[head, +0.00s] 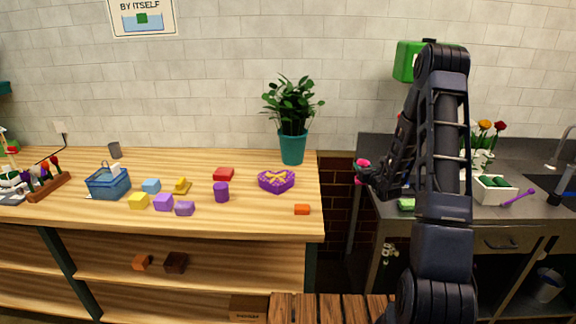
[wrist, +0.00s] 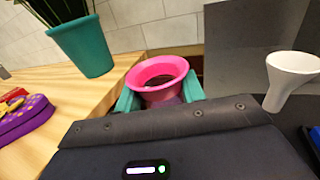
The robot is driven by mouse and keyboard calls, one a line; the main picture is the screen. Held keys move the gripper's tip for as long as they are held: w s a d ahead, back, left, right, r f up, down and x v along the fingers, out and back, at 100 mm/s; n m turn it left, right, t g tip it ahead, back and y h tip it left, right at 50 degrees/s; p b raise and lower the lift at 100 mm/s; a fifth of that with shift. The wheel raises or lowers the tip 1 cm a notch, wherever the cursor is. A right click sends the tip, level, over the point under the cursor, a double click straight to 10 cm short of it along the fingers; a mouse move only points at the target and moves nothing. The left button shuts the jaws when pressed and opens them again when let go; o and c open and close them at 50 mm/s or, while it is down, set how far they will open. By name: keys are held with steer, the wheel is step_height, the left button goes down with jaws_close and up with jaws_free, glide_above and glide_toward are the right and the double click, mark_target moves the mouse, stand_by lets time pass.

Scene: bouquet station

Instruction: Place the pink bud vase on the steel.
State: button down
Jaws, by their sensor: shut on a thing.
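My gripper (head: 364,178) is shut on the pink bud vase (head: 361,163). In the wrist view the vase's flared pink mouth (wrist: 157,72) faces up between my teal fingertips (wrist: 160,100); its lower part is hidden by the gripper body. In the head view the vase is small and partly covered by the gripper, near the left edge of the dark steel counter (head: 382,208). I cannot tell whether it touches the counter or hangs above it.
A wooden table (head: 90,218) stands left, with a purple heart box (head: 277,181) and a potted plant (head: 292,147). A gap separates it from the steel. On the steel are a green block (head: 406,204), a white tray (head: 494,191) and a white flared vessel (wrist: 289,76).

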steer(key=s+a+r+n+g+y, duration=0.3)
steer(key=a+r, duration=0.1)
steer(key=a, duration=0.4)
steer(key=s+a+r+n+g+y, duration=0.2)
steer(key=a+r+n+y, duration=0.15)
steer(key=a, duration=0.35)
steer(key=s+a+r+n+g+y, duration=0.25)
steer(key=a+r+y, duration=0.2)
steer(key=a, duration=0.35)
steer(key=s+a+r+n+g, duration=0.4)
steer(key=s+a+g, duration=0.3)
steer(key=s, duration=0.2)
steer(key=s+a+r+n+g+y, duration=0.1)
steer(key=s+a+r+n+g, duration=0.3)
steer(key=s+a+g, duration=0.3)
steer(key=s+a, duration=0.1)
steer(key=s, duration=0.2)
steer(key=shift+r+n+g, duration=0.15)
steer(key=shift+n+g, duration=0.2)
steer(key=shift+n, duration=0.05)
step_height(320, 180, down, 20)
steer(key=shift+r, duration=0.2)
steer(key=shift+f, duration=0.25)
steer(key=c, duration=0.9)
jaws_free()
